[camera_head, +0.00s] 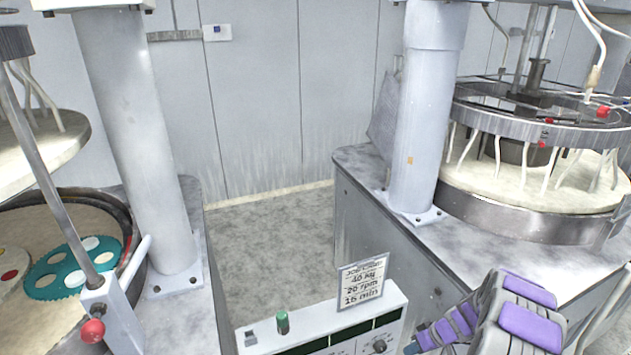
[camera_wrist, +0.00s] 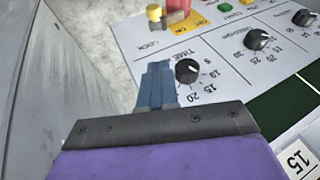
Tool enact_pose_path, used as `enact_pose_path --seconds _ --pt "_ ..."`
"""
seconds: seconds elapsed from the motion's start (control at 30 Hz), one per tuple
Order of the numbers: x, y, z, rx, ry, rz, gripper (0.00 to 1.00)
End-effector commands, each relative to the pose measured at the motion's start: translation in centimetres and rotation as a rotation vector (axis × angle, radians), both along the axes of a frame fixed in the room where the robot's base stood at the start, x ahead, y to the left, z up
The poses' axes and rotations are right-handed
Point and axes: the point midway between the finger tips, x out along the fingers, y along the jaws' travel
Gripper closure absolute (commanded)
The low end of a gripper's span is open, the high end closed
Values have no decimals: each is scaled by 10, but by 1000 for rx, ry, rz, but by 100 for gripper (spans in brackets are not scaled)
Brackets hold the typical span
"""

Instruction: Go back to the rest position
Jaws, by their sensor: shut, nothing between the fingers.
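My gripper (camera_wrist: 157,84) is shut with nothing in it. In the wrist view its blue fingers point at the white control panel (camera_wrist: 217,80), just left of the black TIME knob (camera_wrist: 187,71). I cannot tell whether the fingers touch the knob or how far they stand from the panel. In the head view my gripper (camera_head: 411,347) is at the bottom edge, right of the panel (camera_head: 252,334), with my folded purple and grey arm behind it.
A job card (camera_head: 361,282) stands on the panel, reading 40 kg, 20 rpm, 15 min. The panel bears a speed knob (camera_wrist: 257,40) and a green knob (camera_head: 282,322). Polishing machines with a grey column left (camera_head: 145,140) and right (camera_head: 428,110) flank clear floor (camera_head: 270,250).

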Motion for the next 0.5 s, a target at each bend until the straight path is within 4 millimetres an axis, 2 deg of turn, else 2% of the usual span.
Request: enact_pose_path --seconds 0.03,0.1,0.37,0.5 --pt "0 15 22 2 6 12 100" --pt "-2 32 48 7 26 17 100" --pt "-30 84 133 11 107 32 100" --pt "-56 109 173 -5 160 38 100"
